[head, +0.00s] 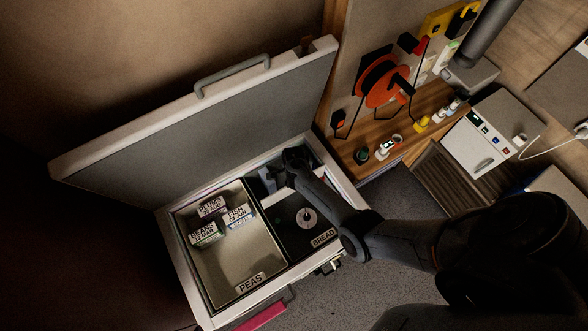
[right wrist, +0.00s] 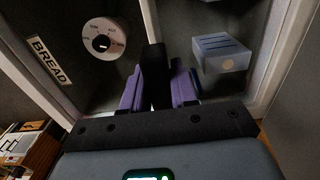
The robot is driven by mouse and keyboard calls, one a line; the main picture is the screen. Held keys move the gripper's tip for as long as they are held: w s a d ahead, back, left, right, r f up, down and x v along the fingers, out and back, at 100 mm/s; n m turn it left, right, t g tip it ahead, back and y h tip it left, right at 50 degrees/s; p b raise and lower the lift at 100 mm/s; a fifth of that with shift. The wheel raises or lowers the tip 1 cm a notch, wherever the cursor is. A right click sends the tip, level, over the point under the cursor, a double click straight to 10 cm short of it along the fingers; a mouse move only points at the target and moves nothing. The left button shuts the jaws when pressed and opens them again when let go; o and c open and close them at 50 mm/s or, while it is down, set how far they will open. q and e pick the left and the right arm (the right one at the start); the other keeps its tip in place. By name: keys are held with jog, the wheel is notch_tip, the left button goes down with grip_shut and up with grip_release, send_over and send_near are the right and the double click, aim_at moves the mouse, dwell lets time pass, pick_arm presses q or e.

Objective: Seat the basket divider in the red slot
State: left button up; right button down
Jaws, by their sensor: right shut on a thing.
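My right gripper (head: 274,178) reaches into the back right part of the open white chest; it is dark and partly hidden by its own arm in the head view. In the right wrist view its purple-padded fingers (right wrist: 158,88) are shut on a narrow black upright piece (right wrist: 154,62). This may be part of the basket divider, but its full shape is hidden. A basket (head: 232,262) labelled PEAS holds several small boxes on the left; the BREAD label (head: 324,237) marks the right side. I cannot make out the red slot. My left gripper is not in view.
The chest lid (head: 200,115) stands raised at the back. A round dial (right wrist: 103,38) and a blue-grey box (right wrist: 221,52) flank my fingers. A wooden counter, a pegboard with an orange reel (head: 382,82) and a white appliance (head: 488,135) stand at the right.

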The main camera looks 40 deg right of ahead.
jog(key=shift+f+b, duration=0.55)
jog(key=shift+f, duration=0.05)
jog(key=shift+f+b, duration=0.75)
jog(key=shift+f, duration=0.2)
jog(key=shift+f+b, duration=0.75)
jog(key=shift+f, duration=0.05)
jog(key=shift+f+b, duration=0.8)
jog(key=shift+f, duration=0.15)
jog(key=shift+f+b, duration=0.7)
jog(key=shift+f, duration=0.1)
jog(key=shift+f+b, duration=0.75)
jog(key=shift+f, duration=0.1)
jog(key=shift+f+b, duration=0.8)
jog(key=shift+f, duration=0.1)
jog(key=shift+f+b, duration=0.6)
jog(key=shift+f, duration=0.05)
jog(key=c, duration=0.8)
grip_release()
